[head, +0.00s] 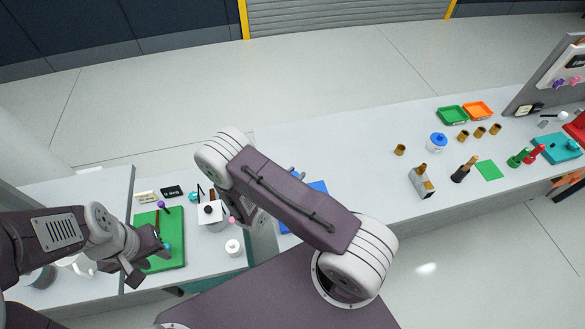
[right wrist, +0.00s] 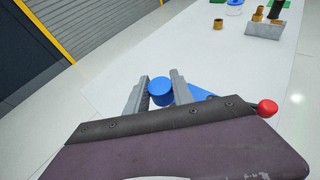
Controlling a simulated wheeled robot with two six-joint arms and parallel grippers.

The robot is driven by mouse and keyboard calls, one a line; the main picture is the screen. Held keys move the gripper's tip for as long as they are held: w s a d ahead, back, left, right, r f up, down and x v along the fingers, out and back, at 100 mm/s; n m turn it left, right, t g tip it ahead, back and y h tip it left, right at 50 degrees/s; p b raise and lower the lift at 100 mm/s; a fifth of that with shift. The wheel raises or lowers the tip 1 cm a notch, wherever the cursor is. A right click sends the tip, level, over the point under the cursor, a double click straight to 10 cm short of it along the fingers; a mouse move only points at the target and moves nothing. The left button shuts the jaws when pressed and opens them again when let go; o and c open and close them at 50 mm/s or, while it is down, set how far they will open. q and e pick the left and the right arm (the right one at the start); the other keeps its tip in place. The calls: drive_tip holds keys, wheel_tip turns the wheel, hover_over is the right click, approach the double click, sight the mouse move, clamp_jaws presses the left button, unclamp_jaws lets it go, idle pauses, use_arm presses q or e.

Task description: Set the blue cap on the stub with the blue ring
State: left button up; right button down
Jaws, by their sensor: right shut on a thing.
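The blue cap (right wrist: 160,91) is between the two grey fingers of my right gripper (right wrist: 158,92), which is shut on it. In the head view the fingers and a bit of blue (head: 295,174) show just past my right forearm, over the table. My left gripper (head: 150,262) looks open and empty above the green board at the left. I cannot make out a stub with a blue ring in either view; my right arm hides part of the table.
A blue mat (head: 319,187) lies under my right gripper. Further right stand a brass cup (head: 400,150), a blue-lidded jar (head: 437,142), a grey block with a brass piece (head: 422,182) and green and orange trays (head: 452,115). The table between is clear.

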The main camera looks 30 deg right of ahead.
drive_tip(key=shift+w+d, duration=0.1)
drive_tip(key=shift+d, duration=0.05)
drive_tip(key=shift+r, duration=0.1)
drive_tip(key=shift+a+f+b, duration=0.2)
drive_tip(key=shift+b, duration=0.2)
wheel_tip(320, 180, down, 5)
drive_tip(key=b, duration=0.4)
drive_tip(key=shift+b, duration=0.3)
drive_tip(key=shift+d, duration=0.1)
idle(0.5)
drive_tip(key=shift+f+b, duration=1.45)
